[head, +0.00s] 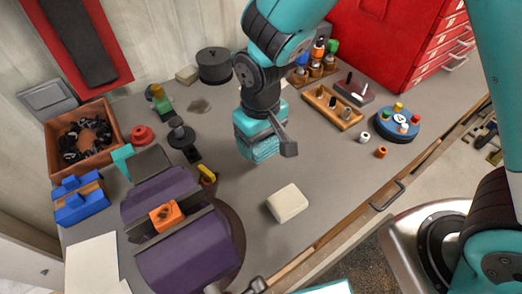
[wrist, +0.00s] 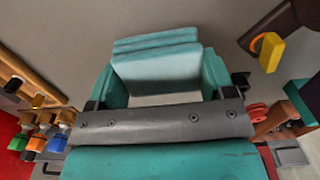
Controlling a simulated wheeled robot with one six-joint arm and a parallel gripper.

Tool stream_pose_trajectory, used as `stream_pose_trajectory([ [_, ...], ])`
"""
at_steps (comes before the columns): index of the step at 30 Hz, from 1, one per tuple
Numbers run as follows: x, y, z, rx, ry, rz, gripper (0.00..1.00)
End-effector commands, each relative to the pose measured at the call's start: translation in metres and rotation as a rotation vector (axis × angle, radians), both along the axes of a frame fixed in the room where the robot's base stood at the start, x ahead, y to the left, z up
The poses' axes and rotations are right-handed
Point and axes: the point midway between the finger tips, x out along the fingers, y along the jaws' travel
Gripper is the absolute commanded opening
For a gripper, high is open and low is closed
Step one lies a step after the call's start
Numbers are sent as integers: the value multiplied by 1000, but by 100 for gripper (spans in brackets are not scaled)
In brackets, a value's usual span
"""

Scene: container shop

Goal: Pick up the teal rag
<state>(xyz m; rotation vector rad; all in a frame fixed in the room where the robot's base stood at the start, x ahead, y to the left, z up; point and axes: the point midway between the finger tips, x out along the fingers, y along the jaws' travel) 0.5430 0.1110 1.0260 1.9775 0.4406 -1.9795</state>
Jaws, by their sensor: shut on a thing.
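The teal rag (head: 262,150) looks like a folded, layered cloth, light teal in colour. It sits at the end of my gripper (head: 262,135) in the head view, near the middle of the workbench. In the wrist view the rag (wrist: 157,68) lies between the two teal fingers of my gripper (wrist: 160,75), which are shut on it. I cannot tell whether the rag touches the bench or hangs just above it. The gripper body hides part of the rag in the head view.
A purple vise (head: 180,235) holding an orange block stands at the front left. A cream block (head: 287,203) lies right of it. A blue round holder (head: 398,124) and a wooden tray (head: 333,107) stand at the right. A brown bin (head: 112,118) is at the left.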

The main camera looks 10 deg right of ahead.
Motion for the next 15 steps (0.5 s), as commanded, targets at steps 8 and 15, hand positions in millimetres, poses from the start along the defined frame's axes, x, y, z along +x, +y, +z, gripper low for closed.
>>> stream_pose_trajectory([
  [8, 1, 1, 87, 6, -8, 0, 53],
  [15, 1, 0, 136, 3, -4, 0, 53],
])
